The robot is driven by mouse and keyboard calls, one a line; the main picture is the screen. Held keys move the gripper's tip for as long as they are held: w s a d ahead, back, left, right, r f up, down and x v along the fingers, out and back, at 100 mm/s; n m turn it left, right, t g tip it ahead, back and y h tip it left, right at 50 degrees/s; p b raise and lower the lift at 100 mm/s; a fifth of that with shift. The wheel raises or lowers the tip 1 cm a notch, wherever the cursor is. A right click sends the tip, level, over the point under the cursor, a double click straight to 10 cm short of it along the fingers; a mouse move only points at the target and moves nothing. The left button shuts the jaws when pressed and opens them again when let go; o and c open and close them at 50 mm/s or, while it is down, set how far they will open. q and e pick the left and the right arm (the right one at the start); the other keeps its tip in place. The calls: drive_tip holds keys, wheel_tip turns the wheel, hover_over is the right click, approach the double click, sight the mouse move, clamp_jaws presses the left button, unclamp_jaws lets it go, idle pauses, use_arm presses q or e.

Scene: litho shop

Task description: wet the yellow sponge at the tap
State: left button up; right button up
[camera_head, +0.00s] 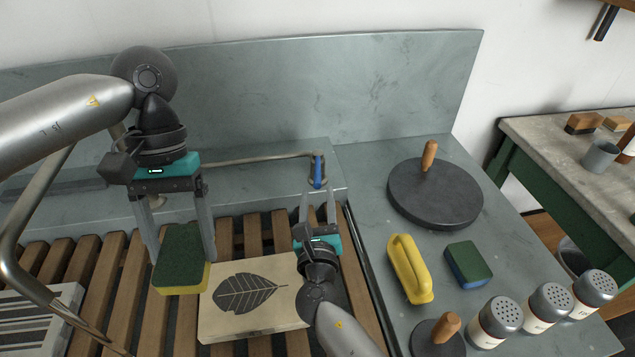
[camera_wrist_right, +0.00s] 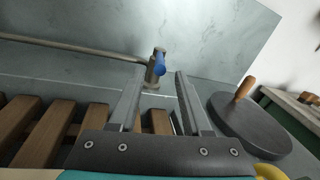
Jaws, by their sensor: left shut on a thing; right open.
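The yellow sponge (camera_head: 181,277) has a dark green pad on top. My left gripper (camera_head: 184,248) points down and is shut on it, one finger on each side, above the wooden slats. The tap has a blue handle (camera_head: 318,170) at the right end of a long metal pipe (camera_head: 255,159). My right gripper (camera_head: 317,203) is open and empty, just in front of the blue handle. In the right wrist view the handle (camera_wrist_right: 160,65) shows between the finger tips, beyond them. No water is visible.
A pale block with a leaf print (camera_head: 250,297) lies on the slats (camera_head: 112,280), close beside the sponge.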

use_arm(q)
drive_tip(key=shift+r, duration=0.25)
use_arm(e)
drive_tip(key=s, duration=0.6)
drive_tip(key=shift+s+a, duration=0.3)
